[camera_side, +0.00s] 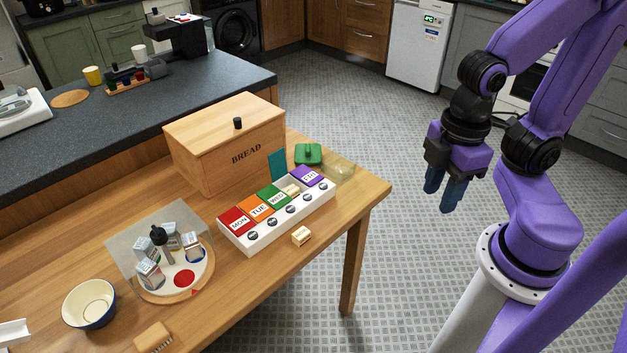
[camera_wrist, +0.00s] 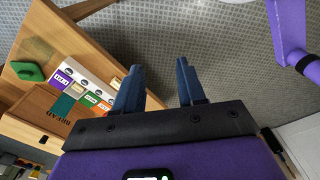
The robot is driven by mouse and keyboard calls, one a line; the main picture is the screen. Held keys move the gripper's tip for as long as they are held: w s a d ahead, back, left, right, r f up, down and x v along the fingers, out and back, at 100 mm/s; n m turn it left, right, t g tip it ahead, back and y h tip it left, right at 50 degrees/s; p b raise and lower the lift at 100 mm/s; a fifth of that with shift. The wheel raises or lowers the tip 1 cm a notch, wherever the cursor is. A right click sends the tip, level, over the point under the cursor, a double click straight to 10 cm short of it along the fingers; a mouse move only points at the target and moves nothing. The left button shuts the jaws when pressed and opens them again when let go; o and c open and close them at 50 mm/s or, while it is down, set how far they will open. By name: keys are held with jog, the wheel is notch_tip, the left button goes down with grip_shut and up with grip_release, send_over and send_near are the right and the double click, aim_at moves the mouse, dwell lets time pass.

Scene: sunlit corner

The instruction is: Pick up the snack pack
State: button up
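A small cream snack pack (camera_side: 301,236) lies on the wooden table in front of the white day organizer (camera_side: 262,241). It also shows in the wrist view (camera_wrist: 116,83), close to the left finger. A similar cream piece (camera_side: 291,190) sits in the organizer's open compartment between the green WED lid and the purple lid. My gripper (camera_side: 442,194) hangs over the floor, right of the table and well apart from the pack. In the wrist view my gripper (camera_wrist: 159,88) has its two blue fingers spread, with nothing between them but floor.
A wooden bread box (camera_side: 215,150) stands behind the organizer, with a green lidded thing (camera_side: 308,154) to its right. A round carousel (camera_side: 177,290), a bowl (camera_side: 89,303) and a brush (camera_side: 153,338) stand left. The table's right end is mostly bare.

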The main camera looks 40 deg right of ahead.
jog(key=n+t, duration=0.2)
jog(key=n, duration=0.3)
send_over(292, 189)
jog(key=shift+y, duration=0.3)
jog(key=f, duration=1.9)
jog(key=shift+s+d+f, duration=0.15)
jog(key=shift+s+d, duration=0.25)
jog(key=shift+s+x, duration=0.2)
jog(key=shift+x, duration=2.75)
jog(key=shift+a, duration=0.15)
